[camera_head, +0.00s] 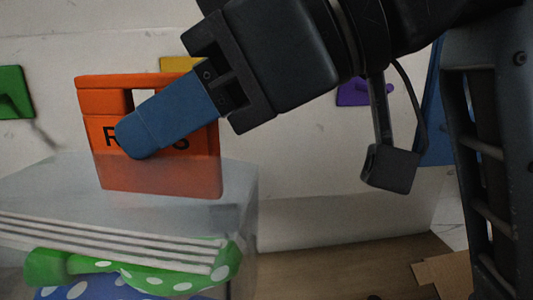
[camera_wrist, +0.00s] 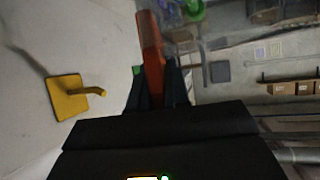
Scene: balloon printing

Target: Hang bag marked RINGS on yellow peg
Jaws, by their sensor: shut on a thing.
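The orange bag (camera_head: 160,172) hangs upright in the head view, with a cut-out handle near its top. Black letters show as R and S at the ends, the middle hidden by a blue finger. My gripper (camera_head: 140,132) is shut on the bag. In the wrist view, the bag (camera_wrist: 151,50) shows edge-on between the fingers of my gripper (camera_wrist: 157,85). The yellow peg (camera_wrist: 66,98) is on the wall to the left of the bag, apart from it, its hook sticking out. In the head view, the yellow peg (camera_head: 178,63) is mostly hidden behind the bag and gripper.
A green peg (camera_head: 14,92) is on the wall at left and a purple peg (camera_head: 352,93) at right. A clear box (camera_head: 215,185) overlaps the bag's lower part in the head view. Green dotted (camera_head: 185,278) and blue dotted items sit low left.

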